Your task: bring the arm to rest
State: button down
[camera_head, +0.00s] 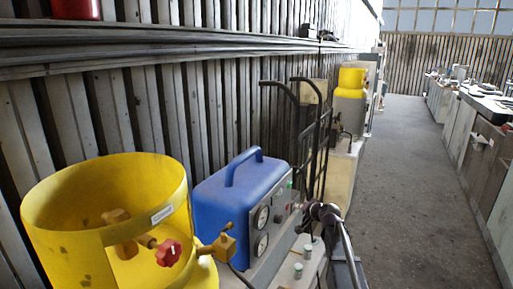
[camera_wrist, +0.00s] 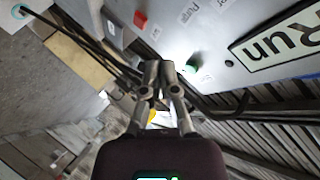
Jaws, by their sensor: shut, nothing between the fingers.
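My gripper (camera_wrist: 158,72) shows in the wrist view, its two fingers together at the middle of the picture with nothing between them. Beyond it is a light grey panel (camera_wrist: 205,55) with a lit green button (camera_wrist: 192,66), a red button (camera_wrist: 140,18) and a label reading "Run" (camera_wrist: 280,45). The fingertips appear close to the panel, but I cannot tell the gap. In the head view, part of my arm (camera_head: 345,245) stands at the lower middle, in front of the blue machine (camera_head: 240,195) with two gauges.
A yellow cylinder (camera_head: 65,225) with a red-knobbed valve stands at the lower left. A black hand truck (camera_head: 302,130) and another yellow-topped cylinder (camera_head: 350,82) stand along the ribbed wall. The grey floor (camera_head: 400,165) is clear towards the workbenches (camera_head: 470,140) on the right.

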jog(key=s+f+n+g+h, duration=0.1)
jog(key=s+f+g+h, duration=0.1)
jog(key=s, duration=0.9)
jog(key=s+a+f+n+g+h+p, duration=0.1)
jog(key=s+f+g, duration=0.3)
jog(key=s, duration=0.8)
jog(key=s+a+f+n+g+h, duration=0.1)
jog(key=s+g, duration=0.5)
jog(key=s, duration=0.6)
notch_tip(320, 180, down, 2)
jog(key=shift+f+n+h, duration=0.2)
jog(key=shift+n+h, duration=0.6)
jog(key=shift+n, duration=0.4)
